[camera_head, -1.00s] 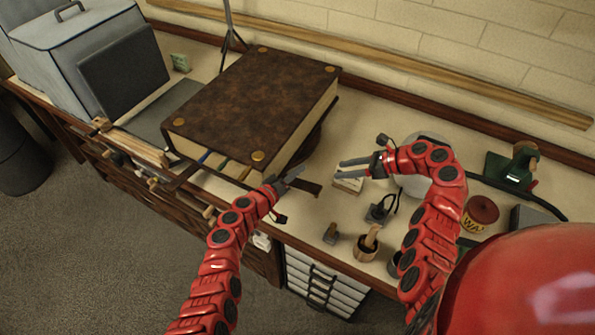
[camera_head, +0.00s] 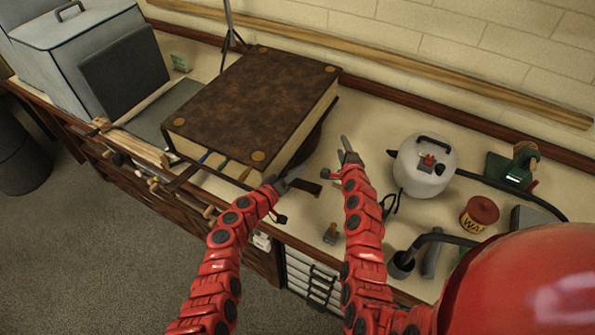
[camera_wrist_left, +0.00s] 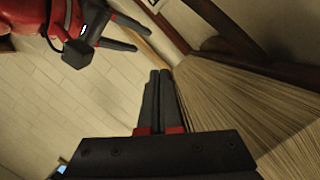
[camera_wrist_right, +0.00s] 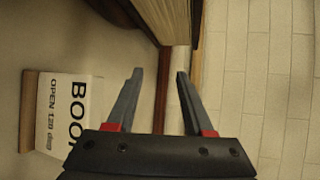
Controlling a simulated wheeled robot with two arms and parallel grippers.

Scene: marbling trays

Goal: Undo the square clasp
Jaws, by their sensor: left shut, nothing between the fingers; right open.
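A thick closed book (camera_head: 250,100) with a mottled brown cover and round brass corner studs lies on the bench. Dark straps come out from under it: one at its front left (camera_head: 182,178), one lying flat near its front right corner (camera_head: 304,186). I cannot make out a square clasp on either. My left gripper (camera_head: 292,177) is shut and empty beside the front right corner; in the left wrist view (camera_wrist_left: 160,85) the page edges (camera_wrist_left: 250,110) are close to its right. My right gripper (camera_head: 346,145) is open and empty, right of the book; the right wrist view shows its spread fingers (camera_wrist_right: 158,73).
A card lettered "BOOK OPEN 120 deg" (camera_wrist_right: 62,110) stands beside my right gripper. A white round kettle-like pot (camera_head: 422,172), a red-lidded tin (camera_head: 479,214) and a green tool (camera_head: 512,168) stand to the right. A grey box (camera_head: 80,50) is at the left.

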